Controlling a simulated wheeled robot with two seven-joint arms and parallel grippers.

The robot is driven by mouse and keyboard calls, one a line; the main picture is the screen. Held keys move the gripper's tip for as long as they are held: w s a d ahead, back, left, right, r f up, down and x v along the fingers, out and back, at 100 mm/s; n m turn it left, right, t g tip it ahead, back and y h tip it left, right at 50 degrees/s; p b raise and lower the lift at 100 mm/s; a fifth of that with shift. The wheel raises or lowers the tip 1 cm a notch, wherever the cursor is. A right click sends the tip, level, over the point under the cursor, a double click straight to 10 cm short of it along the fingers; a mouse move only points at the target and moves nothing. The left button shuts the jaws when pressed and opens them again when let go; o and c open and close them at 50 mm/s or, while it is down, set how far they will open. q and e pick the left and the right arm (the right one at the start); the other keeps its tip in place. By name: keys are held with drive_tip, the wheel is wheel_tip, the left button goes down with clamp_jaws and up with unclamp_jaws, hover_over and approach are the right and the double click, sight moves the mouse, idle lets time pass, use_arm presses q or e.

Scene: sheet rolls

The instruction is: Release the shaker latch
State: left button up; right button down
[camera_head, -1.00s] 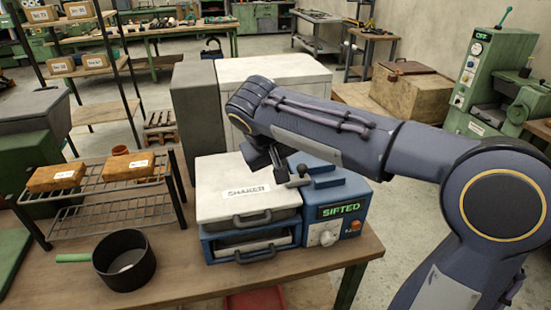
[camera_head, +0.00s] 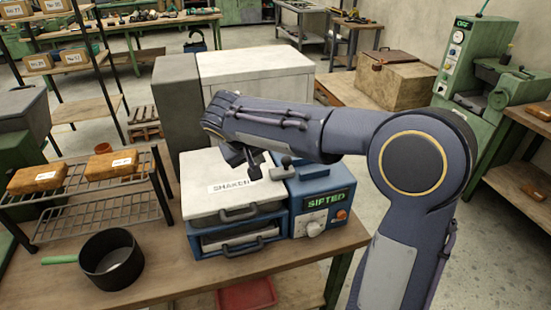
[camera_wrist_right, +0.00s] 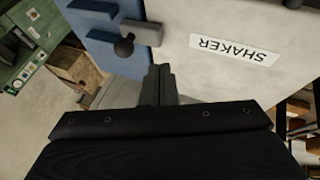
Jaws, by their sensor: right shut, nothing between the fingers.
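The shaker (camera_head: 207,205) is a blue box machine with a white lid labelled SHAKER and a green SIFTED display. Its latch (camera_head: 283,168) is a small grey lever with a dark round knob at the lid's right edge. The latch (camera_wrist_right: 143,33) also shows in the wrist view, with its knob toward the gripper. My right gripper (camera_head: 254,172) is above the lid, just left of the latch. In the wrist view my right gripper (camera_wrist_right: 157,74) is shut and empty, its tips close to the latch and lid edge; contact cannot be told. My left gripper is out of view.
A black pan (camera_head: 110,258) with a green handle stands left of the shaker on the wooden table (camera_head: 170,278). A wire rack (camera_head: 85,205) holds orange boxes. A white cabinet (camera_head: 260,75) stands behind the shaker. A red tray (camera_head: 246,294) lies below the table edge.

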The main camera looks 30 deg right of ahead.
sight(292, 172)
drive_tip(key=x, duration=0.3)
drive_tip(key=shift+w+d+f, duration=0.1)
drive_tip(key=shift+d+f, duration=0.15)
drive_tip(key=shift+f, duration=0.05)
drive_tip(key=shift+d+p, duration=0.55)
drive_tip(key=shift+d, duration=0.7)
drive_tip(key=shift+d+f, duration=0.2)
drive_tip(key=shift+d, duration=0.4)
drive_tip(key=d, duration=0.2)
drive_tip(key=s+d, duration=0.1)
drive_tip(key=d, duration=0.1)
drive_tip(key=shift+s+d+b, duration=0.15)
drive_tip(key=shift+d+b, duration=0.1)
drive_tip(key=shift+b, duration=0.1)
